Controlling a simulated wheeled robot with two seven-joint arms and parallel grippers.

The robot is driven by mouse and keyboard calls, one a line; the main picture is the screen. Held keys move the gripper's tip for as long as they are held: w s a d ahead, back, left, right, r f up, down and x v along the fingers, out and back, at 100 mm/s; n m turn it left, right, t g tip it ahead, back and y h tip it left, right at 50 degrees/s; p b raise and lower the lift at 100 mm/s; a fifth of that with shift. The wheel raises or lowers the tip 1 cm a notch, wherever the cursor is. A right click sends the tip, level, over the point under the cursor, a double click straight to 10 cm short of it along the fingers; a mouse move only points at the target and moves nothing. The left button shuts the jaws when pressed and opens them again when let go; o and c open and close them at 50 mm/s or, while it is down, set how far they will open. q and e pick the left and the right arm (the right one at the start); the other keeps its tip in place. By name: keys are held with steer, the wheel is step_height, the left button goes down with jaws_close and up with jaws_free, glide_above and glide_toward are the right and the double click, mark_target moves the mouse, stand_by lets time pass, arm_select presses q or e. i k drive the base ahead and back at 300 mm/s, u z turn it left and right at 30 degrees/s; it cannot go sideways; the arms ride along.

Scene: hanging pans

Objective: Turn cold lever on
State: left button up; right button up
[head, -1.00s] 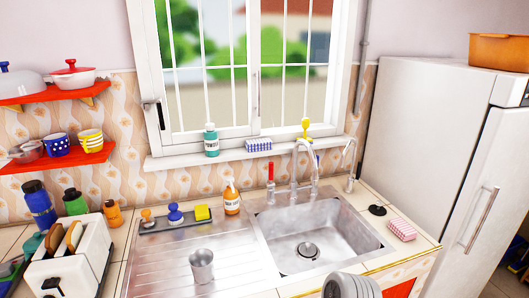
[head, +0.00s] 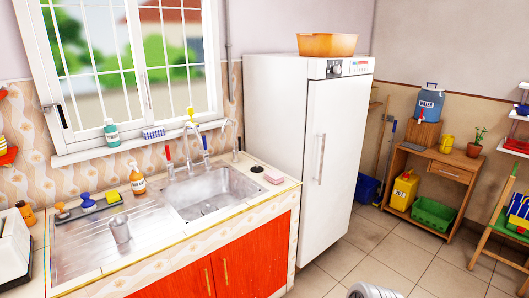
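The sink faucet (head: 190,136) is a curved metal spout behind the steel basin (head: 213,194). A lever with a blue handle (head: 206,143), which looks like the cold lever, stands upright just right of the spout. A lever with a red handle (head: 168,153) stands upright on the left of the spout. Both levers are small in this view, and I cannot make out any running water. Neither of my grippers is in view. Only a rounded grey ribbed part, apparently mine, shows at the bottom edge.
A white fridge (head: 285,150) stands right of the counter. A metal cup (head: 120,229) is on the drainboard, and an orange soap bottle (head: 137,179) stands behind it. Red cabinet doors (head: 240,262) are below. Tiled floor (head: 360,240) is open in front of the fridge.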

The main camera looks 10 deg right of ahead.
mark_target(204, 137)
steer(key=z, duration=0.95)
steer(key=i, duration=1.25)
steer(key=u, duration=0.9)
steer(key=i, duration=0.5)
steer(key=u, duration=0.5)
steer(key=k, duration=0.5)
steer(key=z, duration=1.4)
steer(key=i, duration=1.25)
steer(key=u, duration=2.2)
